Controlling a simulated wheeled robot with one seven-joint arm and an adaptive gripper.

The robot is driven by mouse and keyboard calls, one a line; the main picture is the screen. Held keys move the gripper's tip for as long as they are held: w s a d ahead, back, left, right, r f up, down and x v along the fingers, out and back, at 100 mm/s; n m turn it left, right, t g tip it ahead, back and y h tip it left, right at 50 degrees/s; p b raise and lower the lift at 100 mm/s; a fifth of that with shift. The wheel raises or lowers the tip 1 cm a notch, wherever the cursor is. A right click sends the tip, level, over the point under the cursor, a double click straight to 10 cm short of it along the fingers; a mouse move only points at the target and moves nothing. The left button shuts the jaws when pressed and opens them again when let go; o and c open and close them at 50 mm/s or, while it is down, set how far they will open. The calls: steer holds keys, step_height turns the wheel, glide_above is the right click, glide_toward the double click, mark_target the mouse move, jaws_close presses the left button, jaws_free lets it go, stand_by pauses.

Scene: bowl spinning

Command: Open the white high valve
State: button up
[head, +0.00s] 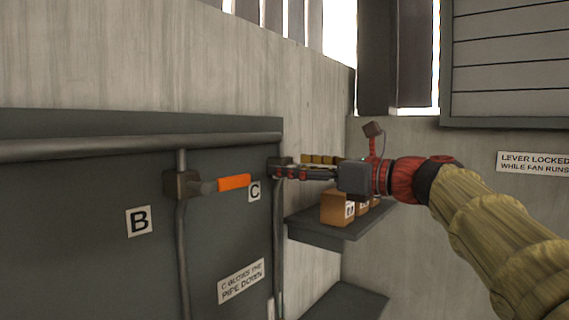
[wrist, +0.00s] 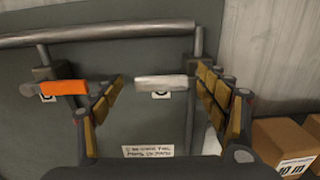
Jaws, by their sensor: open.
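The white valve handle (wrist: 165,82) shows in the wrist view as a short level bar in front of the grey panel. It lies between the fingers of my gripper (wrist: 159,88), which are spread wide, one to each side. I cannot tell whether either finger touches it. In the head view my open gripper (head: 296,168) reaches left to the panel's right edge, at the dark valve body (head: 279,163), and hides the white handle. A small label partly shows below the handle in the wrist view.
An orange valve handle (head: 234,182) sits left of my gripper, also level. A grey pipe (head: 140,147) runs along the panel top. Cardboard boxes (head: 336,208) stand on a shelf (head: 318,229) below my gripper. A sign (head: 241,281) is low on the panel.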

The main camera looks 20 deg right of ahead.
steer(key=shift+x, duration=1.45)
steer(key=shift+w, duration=0.1)
steer(key=shift+c, duration=0.7)
steer(key=c, duration=1.5)
steer(key=shift+c, duration=0.4)
steer(key=shift+f, duration=0.1)
